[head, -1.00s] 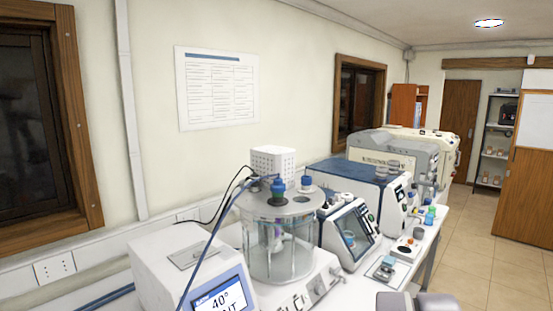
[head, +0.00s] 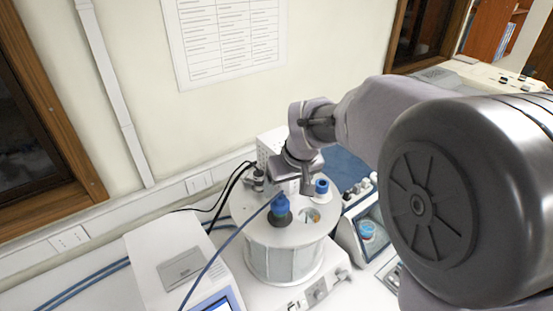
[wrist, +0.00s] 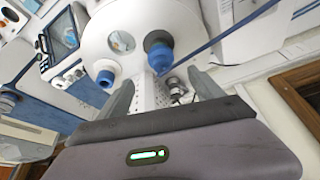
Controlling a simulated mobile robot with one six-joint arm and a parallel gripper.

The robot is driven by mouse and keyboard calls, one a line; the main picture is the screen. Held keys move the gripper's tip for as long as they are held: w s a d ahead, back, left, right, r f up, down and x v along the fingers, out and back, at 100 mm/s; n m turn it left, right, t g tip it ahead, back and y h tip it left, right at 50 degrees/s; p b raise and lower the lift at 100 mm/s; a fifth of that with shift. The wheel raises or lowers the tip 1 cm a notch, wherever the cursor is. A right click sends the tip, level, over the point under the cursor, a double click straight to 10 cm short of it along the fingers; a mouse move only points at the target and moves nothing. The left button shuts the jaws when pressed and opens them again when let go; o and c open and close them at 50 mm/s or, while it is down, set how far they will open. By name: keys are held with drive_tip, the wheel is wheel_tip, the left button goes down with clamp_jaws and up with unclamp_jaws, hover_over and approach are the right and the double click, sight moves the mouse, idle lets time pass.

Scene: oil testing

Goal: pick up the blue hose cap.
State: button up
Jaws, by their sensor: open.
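The blue hose cap (head: 281,207) stands upright on the round lid of the glass bath, with a blue hose running off it to the lower left. In the wrist view the cap (wrist: 160,58) sits just beyond the fingertips, near the middle of the gap. My gripper (head: 293,183) is open and empty, behind and slightly above the cap in the head view. The wrist view shows both fingers of my gripper (wrist: 163,88) spread apart. A second, smaller blue cap (head: 321,186) stands on the same lid to the right, and shows left of the fingers in the wrist view (wrist: 105,78).
The lid (head: 262,232) has a round opening beside the cap. A white perforated box (head: 270,146) stands behind the bath. A white device with a screen (head: 182,262) is at left. Black cables (head: 228,190) run along the wall side.

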sight(280, 197)
drive_tip(key=x, duration=0.2)
drive_tip(key=p+x, duration=0.1)
drive_tip(key=x, duration=0.5)
drive_tip(key=shift+a+f, duration=0.1)
drive_tip(key=shift+a, duration=0.15)
drive_tip(key=shift+w+f, duration=0.15)
drive_tip(key=shift+w, duration=0.05)
drive_tip(key=shift+s+d, duration=0.1)
drive_tip(key=shift+s, duration=0.1)
drive_tip(key=shift+c, duration=0.8)
drive_tip(key=shift+s, duration=0.1)
drive_tip(key=c, duration=1.3)
